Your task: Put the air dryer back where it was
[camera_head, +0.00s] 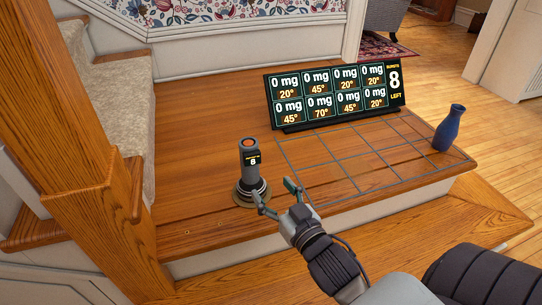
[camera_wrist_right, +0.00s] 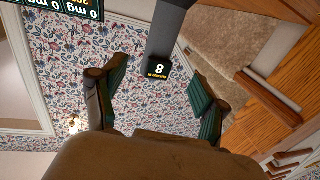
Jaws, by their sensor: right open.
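The air dryer (camera_head: 249,163) is a grey upright cylinder with an orange top and a small screen reading 8. It stands on a round, stepped dark-and-brass base (camera_head: 252,193) on the wooden landing, left of the marked grid. My right gripper (camera_head: 277,197) is open and low, just right of the base, its fingers pointing toward it. In the right wrist view, the air dryer's grey body and screen (camera_wrist_right: 158,70) appear upside down, beyond the gap between my open fingers (camera_wrist_right: 162,88). I cannot tell whether a finger touches the base. My left gripper is not in view.
A grid (camera_head: 365,160) is drawn on the landing, with its cells bare. A black display board (camera_head: 335,93) with mg and degree readings stands behind it. A blue vase (camera_head: 448,132) stands at the grid's right end. Carpeted stairs (camera_head: 110,85) and a wooden post (camera_head: 75,130) are left.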

